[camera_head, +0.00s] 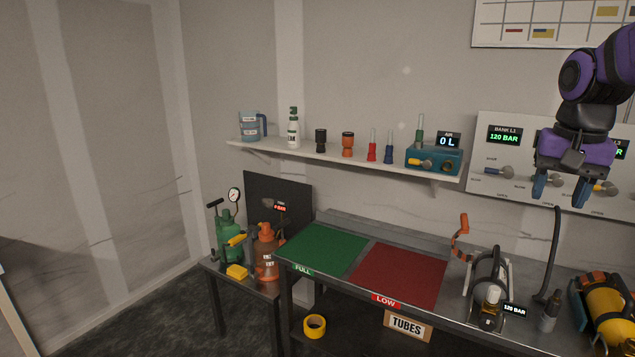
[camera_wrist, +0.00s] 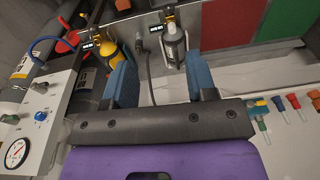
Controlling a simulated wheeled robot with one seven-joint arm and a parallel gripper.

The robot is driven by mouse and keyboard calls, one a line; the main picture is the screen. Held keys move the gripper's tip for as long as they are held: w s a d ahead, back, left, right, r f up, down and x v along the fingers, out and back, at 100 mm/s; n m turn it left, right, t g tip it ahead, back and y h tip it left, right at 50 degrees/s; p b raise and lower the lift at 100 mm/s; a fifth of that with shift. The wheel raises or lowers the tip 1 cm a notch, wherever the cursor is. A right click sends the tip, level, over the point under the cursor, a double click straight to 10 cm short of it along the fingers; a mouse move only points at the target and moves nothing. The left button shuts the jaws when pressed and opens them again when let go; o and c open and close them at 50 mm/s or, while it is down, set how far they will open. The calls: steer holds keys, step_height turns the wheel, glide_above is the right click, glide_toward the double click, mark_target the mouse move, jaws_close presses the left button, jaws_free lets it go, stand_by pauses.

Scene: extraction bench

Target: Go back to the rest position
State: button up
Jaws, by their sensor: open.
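My gripper (camera_head: 561,188) hangs at the upper right in the head view, in front of the wall panel and above the bench. Its two blue fingers point down and stand apart, with nothing between them. In the wrist view, my gripper (camera_wrist: 163,84) also shows open and empty, its fingers clear of the bench items beyond. The gauge panel (camera_head: 490,165) is partly hidden behind my gripper. A grey cylinder in a stand (camera_head: 490,298) is below and left of my gripper, apart from it. It also shows in the wrist view (camera_wrist: 173,45).
The bench carries a green mat (camera_head: 325,249) and a red mat (camera_head: 400,275), both bare. A wall shelf (camera_head: 340,157) holds bottles and small tools. A yellow cylinder (camera_head: 608,312) lies at the right end. A small side table at left holds a green sprayer (camera_head: 229,238) and an orange bottle (camera_head: 266,258).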

steer(key=s+a+n+t, duration=0.2)
steer(key=s+a+n, duration=0.1)
steer(key=s, duration=0.5)
steer(key=s+a+n+t, duration=0.2)
steer(key=s+a+n, duration=0.1)
steer(key=s+a, duration=0.3)
steer(key=s+f, duration=0.1)
steer(key=s, duration=0.1)
steer(key=shift+s+n, duration=0.3)
steer(key=shift+n, duration=0.1)
